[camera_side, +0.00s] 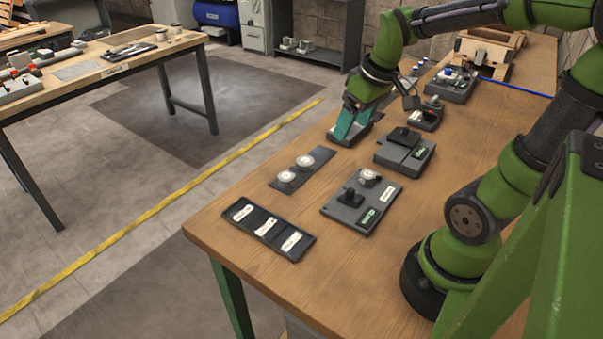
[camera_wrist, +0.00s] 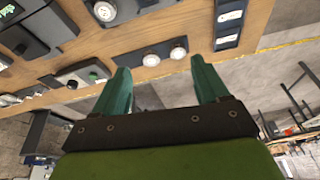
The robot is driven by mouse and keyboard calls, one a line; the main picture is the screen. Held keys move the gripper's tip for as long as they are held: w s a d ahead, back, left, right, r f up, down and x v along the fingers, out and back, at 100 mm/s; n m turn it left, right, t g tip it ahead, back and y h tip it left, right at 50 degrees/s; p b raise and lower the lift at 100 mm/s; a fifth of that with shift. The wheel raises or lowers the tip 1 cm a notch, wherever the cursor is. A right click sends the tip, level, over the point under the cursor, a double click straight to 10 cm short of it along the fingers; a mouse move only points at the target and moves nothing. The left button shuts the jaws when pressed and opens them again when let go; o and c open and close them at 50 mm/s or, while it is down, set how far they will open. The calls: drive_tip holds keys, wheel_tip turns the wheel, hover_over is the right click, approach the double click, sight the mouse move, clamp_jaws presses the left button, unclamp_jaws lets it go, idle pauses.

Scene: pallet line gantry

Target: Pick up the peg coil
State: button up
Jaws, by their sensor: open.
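No piece is clearly marked as the peg coil, so I cannot tell which it is. Two round, pale-topped pieces, a nearer one (camera_side: 287,177) and a farther one (camera_side: 305,161), sit on a dark strip (camera_side: 319,155). Both also show in the wrist view, one at left (camera_wrist: 151,59) and one at right (camera_wrist: 178,53), beyond the fingertips. Another round metal piece (camera_side: 368,177) stands on a grey plate. My gripper (camera_side: 351,124) has teal fingers and is low over the table, behind the strip. In the wrist view it (camera_wrist: 160,66) is open, with nothing between its fingers.
The grey plate (camera_side: 341,212) also bears a black knob (camera_side: 350,198). A dark three-section tray (camera_side: 268,232) lies near the front edge. A grey block with a black top (camera_side: 404,150) stands right of my gripper. A wooden crate (camera_side: 488,50) is at the back. Bare wood lies between the fixtures.

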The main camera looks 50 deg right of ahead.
drive_tip(key=d+f+n+g, duration=0.2)
drive_tip(key=d+n, duration=0.5)
drive_tip(key=n+g, duration=0.2)
drive_tip(key=n, duration=0.7)
hover_over(368, 174)
wheel_tip(368, 174, down, 11)
drive_tip(key=shift+w+f, duration=0.15)
drive_tip(key=shift+f, duration=2.7)
drive_tip(key=shift+c, duration=0.3)
